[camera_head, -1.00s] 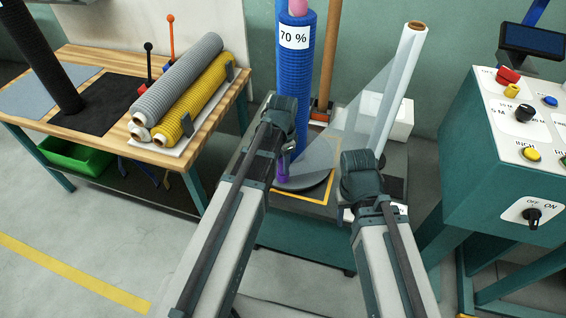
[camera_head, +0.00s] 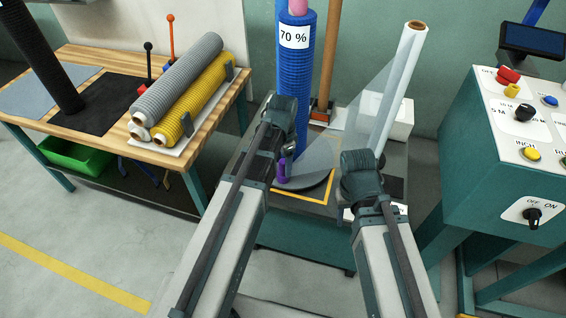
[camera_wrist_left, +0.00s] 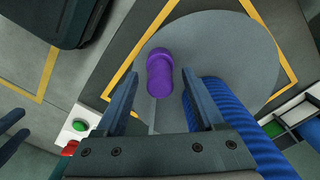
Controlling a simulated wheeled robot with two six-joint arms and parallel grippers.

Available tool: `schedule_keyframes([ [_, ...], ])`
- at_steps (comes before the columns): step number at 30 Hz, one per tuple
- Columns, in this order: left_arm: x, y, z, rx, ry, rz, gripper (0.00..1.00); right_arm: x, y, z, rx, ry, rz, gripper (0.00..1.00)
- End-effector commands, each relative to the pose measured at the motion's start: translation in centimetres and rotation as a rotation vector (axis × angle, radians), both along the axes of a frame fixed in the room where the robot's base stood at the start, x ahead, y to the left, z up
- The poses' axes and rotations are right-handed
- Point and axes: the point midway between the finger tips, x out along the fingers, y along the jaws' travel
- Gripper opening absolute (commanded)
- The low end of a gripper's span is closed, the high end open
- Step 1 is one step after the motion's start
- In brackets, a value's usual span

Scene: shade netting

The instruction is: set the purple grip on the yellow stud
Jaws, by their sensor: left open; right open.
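The purple grip (camera_head: 281,170) stands on the round grey plate (camera_head: 312,188) at the foot of the blue roll. In the left wrist view the purple grip (camera_wrist_left: 159,75) shows between my left fingertips, with visible gaps on both sides. My left gripper (camera_head: 287,150) is open and close above the grip. My right gripper (camera_head: 372,160) is open to its right, its fingers mostly hidden by its own wrist. A small yellow stud-like piece (camera_head: 512,90) shows on the green control box at the right, just below a red button.
The blue netting roll (camera_head: 296,65) stands close behind my left gripper. A clear film roll (camera_head: 400,85) leans behind my right one. The control box (camera_head: 490,165) is at the right. A wooden table (camera_head: 85,60) with grey and yellow rolls is at the left.

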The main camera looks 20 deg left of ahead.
Motion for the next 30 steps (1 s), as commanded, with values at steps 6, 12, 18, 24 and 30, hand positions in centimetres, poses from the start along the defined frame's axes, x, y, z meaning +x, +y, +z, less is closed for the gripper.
schedule_keyframes([
  [6, 0.0, 0.0, 2.7, 0.000, 0.000, 0.000, 0.70, 0.0, 0.0, 2.7, 0.000, 0.000, 0.000, 0.50],
  [12, 0.0, 0.0, 5.8, 0.000, 0.000, 0.000, 0.70, 0.0, 0.0, 5.8, 0.000, 0.000, 0.000, 0.50],
  [18, 0.0, 0.0, 8.8, 0.000, 0.000, 0.000, 0.70, 0.0, 0.0, 8.8, 0.000, 0.000, -0.001, 0.50],
  [24, 0.0, 0.0, 11.7, 0.000, 0.000, 0.000, 0.70, 0.0, 0.0, 11.7, 0.000, 0.000, -0.001, 0.50],
  [30, 0.0, 0.0, 13.2, 0.000, 0.000, 0.000, 0.70, 0.0, 0.0, 13.2, 0.000, 0.000, -0.001, 0.50],
])
